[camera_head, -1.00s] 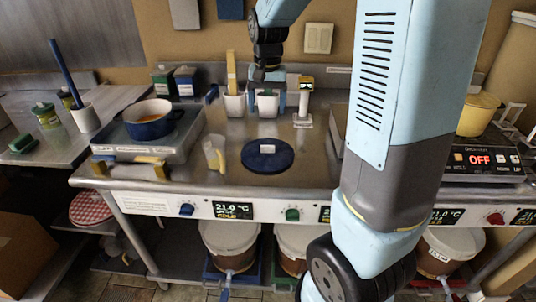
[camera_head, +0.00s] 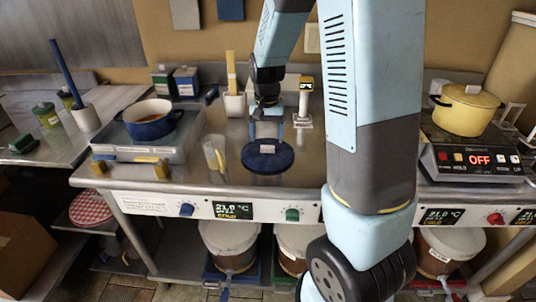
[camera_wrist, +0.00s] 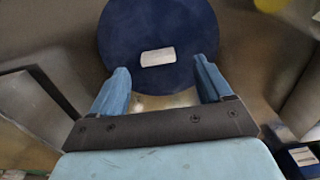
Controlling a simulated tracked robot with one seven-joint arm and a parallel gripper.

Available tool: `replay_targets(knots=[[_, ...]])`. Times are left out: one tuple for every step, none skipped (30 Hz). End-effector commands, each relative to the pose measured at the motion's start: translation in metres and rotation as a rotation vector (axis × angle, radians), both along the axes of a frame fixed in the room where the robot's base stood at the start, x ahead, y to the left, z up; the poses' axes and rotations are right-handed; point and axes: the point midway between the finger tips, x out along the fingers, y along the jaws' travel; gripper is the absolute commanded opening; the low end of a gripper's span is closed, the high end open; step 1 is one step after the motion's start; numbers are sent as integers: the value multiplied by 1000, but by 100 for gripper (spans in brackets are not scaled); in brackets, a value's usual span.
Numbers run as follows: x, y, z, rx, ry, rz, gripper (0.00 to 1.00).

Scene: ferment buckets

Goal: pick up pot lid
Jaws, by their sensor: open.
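The pot lid (camera_head: 250,159) is a flat dark blue disc with a small pale block handle (camera_head: 267,149), lying on the steel counter. My gripper (camera_head: 267,138) is over the back part of the lid, fingers pointing down. In the wrist view the two blue fingers of my gripper (camera_wrist: 163,88) are apart, with nothing between them. There the lid (camera_wrist: 125,25) lies ahead, and its white handle (camera_wrist: 158,57) shows just beyond the gap between the fingertips. I cannot tell the exact height of the fingertips above the lid.
A blue pot (camera_head: 152,127) stands on a scale at the left. A clear jug (camera_head: 214,153) stands left of the lid. A white cup (camera_head: 235,104) and a small dispenser (camera_head: 303,110) are behind.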

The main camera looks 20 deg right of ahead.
Motion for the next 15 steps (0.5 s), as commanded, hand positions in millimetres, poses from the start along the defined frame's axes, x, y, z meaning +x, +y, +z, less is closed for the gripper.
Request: replay_targets(knots=[[-1,-1,-8,-1,5,0,79],[-1,-2,-12,-1,5,0,79],[-2,-2,-18,-1,6,0,79],[-2,-3,-22,-1,6,-1,79],[-2,-3,-26,-1,5,-1,79],[-2,-3,-31,0,5,-1,79],[-1,-3,-34,0,4,-2,79],[-1,-3,-37,-1,4,-2,79],[-1,-3,-39,0,2,-1,79],[-1,-3,-41,0,2,-1,79],[-1,-3,-42,0,2,-1,79],[-1,-3,-42,0,2,-1,79],[-1,-3,-43,-1,1,-1,79],[-1,-3,-43,-1,1,-1,79],[-1,-3,-43,0,1,-1,79]])
